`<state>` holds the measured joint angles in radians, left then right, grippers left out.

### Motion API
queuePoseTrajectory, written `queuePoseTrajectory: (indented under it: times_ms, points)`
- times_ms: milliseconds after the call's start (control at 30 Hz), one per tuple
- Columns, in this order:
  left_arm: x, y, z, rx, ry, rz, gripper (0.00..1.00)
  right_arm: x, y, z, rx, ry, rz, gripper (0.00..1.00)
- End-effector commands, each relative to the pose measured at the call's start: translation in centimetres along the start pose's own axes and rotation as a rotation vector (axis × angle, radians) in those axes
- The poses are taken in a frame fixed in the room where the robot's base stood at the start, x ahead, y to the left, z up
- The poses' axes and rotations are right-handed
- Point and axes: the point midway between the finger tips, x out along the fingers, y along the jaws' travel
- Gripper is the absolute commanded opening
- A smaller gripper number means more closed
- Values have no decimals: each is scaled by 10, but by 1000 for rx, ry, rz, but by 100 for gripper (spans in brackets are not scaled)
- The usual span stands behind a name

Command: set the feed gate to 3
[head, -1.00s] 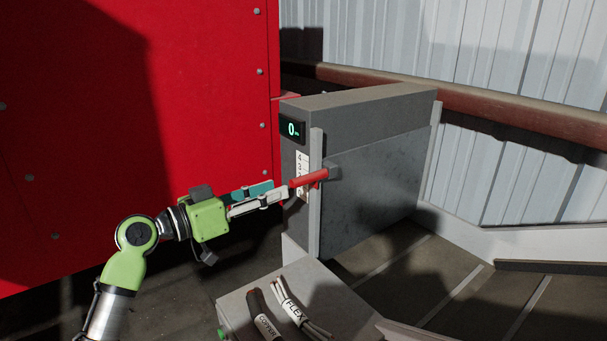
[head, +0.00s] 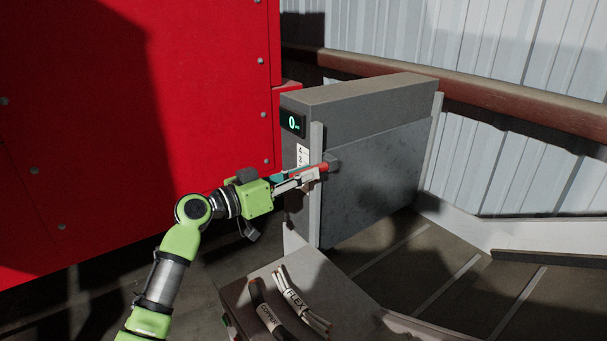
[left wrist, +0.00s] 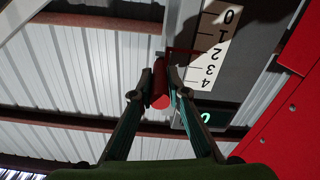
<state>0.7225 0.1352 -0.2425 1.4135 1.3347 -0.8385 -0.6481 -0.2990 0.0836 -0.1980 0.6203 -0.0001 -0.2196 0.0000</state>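The feed gate (head: 385,165) is a grey plate in a grey housing, with a red handle (head: 323,167) at its front edge. The display (head: 292,123) on the housing reads 0. A white scale (head: 302,155) below it is partly hidden by my gripper; the left wrist view shows its marks 0 to 4 (left wrist: 213,50). My left gripper (head: 311,173) is at the red handle. In the left wrist view its fingertips (left wrist: 160,88) lie against both sides of the handle (left wrist: 160,100), with no clear gap. My right gripper is not in view.
A red machine wall (head: 130,120) stands at the left, close to my left arm. A grey ledge (head: 245,290) below holds cable bundles labelled COPPER (head: 265,310) and FLEX (head: 300,300). A ribbed conveyor (head: 430,275) lies to the right, before a corrugated wall (head: 480,60).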

Motion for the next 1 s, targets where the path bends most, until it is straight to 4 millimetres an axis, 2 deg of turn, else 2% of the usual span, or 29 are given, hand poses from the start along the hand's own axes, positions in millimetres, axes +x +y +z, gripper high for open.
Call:
queuePoseTrajectory:
  times_ms: [167,400,600,633,700,1000]
  points:
    - [0,0,-2,1,0,0,0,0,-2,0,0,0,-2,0]
    - [-1,5,-30,6,11,0,0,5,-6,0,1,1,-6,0]
    - [-1,5,-33,4,14,0,0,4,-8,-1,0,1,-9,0]
    - [-1,6,-32,4,14,0,18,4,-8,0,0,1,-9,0]
    - [-1,6,-32,3,13,0,32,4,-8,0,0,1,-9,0]
    - [-1,5,-27,1,4,0,32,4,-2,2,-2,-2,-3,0]
